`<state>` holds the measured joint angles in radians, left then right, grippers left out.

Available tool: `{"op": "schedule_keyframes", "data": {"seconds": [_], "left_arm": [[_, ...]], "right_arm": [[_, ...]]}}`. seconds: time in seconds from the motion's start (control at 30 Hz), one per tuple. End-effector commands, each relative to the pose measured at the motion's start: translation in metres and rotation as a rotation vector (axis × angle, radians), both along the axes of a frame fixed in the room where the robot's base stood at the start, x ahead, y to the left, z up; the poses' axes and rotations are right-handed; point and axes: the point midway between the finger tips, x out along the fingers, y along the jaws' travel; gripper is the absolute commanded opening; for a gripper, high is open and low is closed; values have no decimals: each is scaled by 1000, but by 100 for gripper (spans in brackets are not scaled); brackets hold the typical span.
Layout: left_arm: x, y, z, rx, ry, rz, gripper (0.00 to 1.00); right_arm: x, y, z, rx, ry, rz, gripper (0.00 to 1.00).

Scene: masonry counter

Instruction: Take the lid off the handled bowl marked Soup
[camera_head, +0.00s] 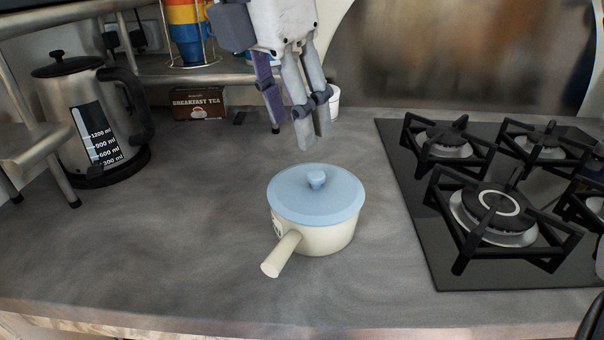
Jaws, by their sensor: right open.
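The handled bowl (325,239) is cream and stands upright on the grey counter, its stubby handle pointing to the front left. A label on its side is mostly hidden by the handle and too small to read. A light blue lid (337,199) with a small round knob (316,179) sits on the bowl. My right gripper (292,136) hangs from the top of the view, fingers down, above and a little behind the lid. It is open, empty and apart from the knob. My left gripper is not in view.
A black gas hob (433,271) with raised pan supports lies to the right. A metal kettle (72,114) stands at the left. A tea box (199,103), stacked colourful cups (185,31) and a shelf are at the back. The counter left of the bowl is clear.

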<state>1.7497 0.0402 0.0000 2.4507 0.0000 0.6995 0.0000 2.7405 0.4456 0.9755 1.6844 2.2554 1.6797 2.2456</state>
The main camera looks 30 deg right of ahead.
Motion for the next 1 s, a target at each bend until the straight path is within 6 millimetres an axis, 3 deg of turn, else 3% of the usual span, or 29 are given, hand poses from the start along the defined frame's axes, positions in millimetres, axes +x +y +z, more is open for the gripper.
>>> {"op": "schedule_keyframes", "data": {"seconds": [0.1,0.47,0.73,0.77,0.93,1.0], "left_arm": [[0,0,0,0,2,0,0],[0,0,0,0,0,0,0],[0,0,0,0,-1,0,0],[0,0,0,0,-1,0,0],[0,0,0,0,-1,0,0],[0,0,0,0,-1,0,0]], "right_arm": [[1,-7,-25,1,6,1,43],[-2,-28,-79,0,5,0,43],[-1,-30,-86,0,1,0,43],[-1,-30,-86,0,1,-1,41],[-1,-30,-86,0,1,0,3],[-1,-30,-86,0,1,0,0]]}}
